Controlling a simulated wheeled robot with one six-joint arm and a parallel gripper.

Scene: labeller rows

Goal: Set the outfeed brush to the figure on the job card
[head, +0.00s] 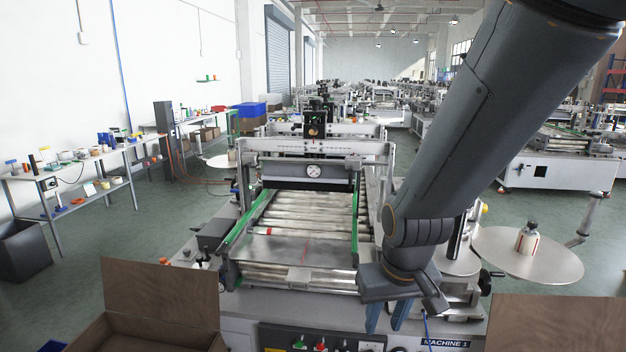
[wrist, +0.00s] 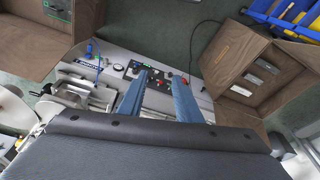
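The machine (head: 230,325), labelled MACHINE 1, stands in front of me with a roller bed between green side rails. A crossbar (head: 315,148) with a scale spans the bed, and a round dial (head: 313,171) sits below its middle. A dark strip (head: 292,183) under the dial may be the brush; I cannot tell. The dial's figure is too small to read. I cannot make out a job card. My gripper (head: 387,322) is over the machine's front right; its blue fingers are apart and empty. In the wrist view my gripper (wrist: 161,75) points towards the control panel (wrist: 150,76).
A cluttered workbench (head: 75,175) stands at the left. Floor shows between bench and machine.

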